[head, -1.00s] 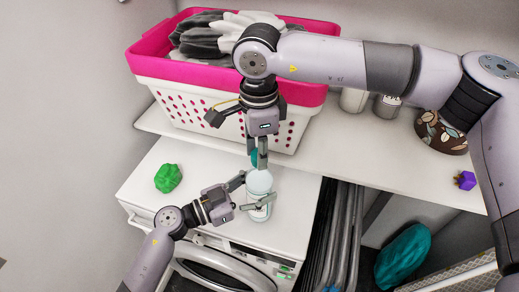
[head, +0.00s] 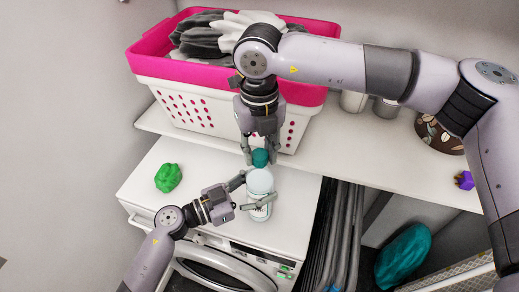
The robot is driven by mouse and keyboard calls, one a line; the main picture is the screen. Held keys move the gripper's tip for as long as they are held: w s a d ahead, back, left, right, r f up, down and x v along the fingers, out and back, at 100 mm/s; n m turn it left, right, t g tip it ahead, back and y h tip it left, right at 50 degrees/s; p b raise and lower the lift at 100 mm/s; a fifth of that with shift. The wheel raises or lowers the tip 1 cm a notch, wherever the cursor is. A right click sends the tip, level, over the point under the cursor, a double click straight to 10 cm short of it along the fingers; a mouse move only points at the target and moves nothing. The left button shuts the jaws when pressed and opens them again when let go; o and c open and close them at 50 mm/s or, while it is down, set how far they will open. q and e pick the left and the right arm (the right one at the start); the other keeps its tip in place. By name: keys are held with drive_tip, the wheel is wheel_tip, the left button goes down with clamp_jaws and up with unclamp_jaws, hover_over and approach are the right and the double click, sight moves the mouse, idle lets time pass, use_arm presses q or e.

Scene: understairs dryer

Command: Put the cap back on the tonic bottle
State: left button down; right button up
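The tonic bottle (head: 260,182) stands upright on the white dryer top, pale and rounded above with a label lower down. My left gripper (head: 249,193) reaches in from the left, its fingers on both sides of the bottle, shut on it. The round teal cap (head: 260,158) shows right at the bottle's upper end. My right gripper (head: 260,154) points down from above with one finger on each side of the cap, shut on it. I cannot tell whether the cap is seated on the bottle's neck, as the neck is hidden.
A pink-rimmed white laundry basket (head: 150,68) stands on the shelf behind. A green lump (head: 168,178) lies left on the dryer top (head: 200,165). Jars, a patterned brown bowl (head: 438,135) and a purple block (head: 464,180) are on the shelf to the right.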

use_arm(q)
drive_tip(key=shift+f, duration=0.1)
use_arm(e)
drive_tip(key=o, duration=0.5)
drive_tip(key=shift+c, duration=0.2)
wheel_tip(320, 180, up, 12)
idle(0.3)
use_arm(q)
drive_tip(key=c, duration=0.6)
unclamp_jaws()
drive_tip(key=shift+o, duration=0.2)
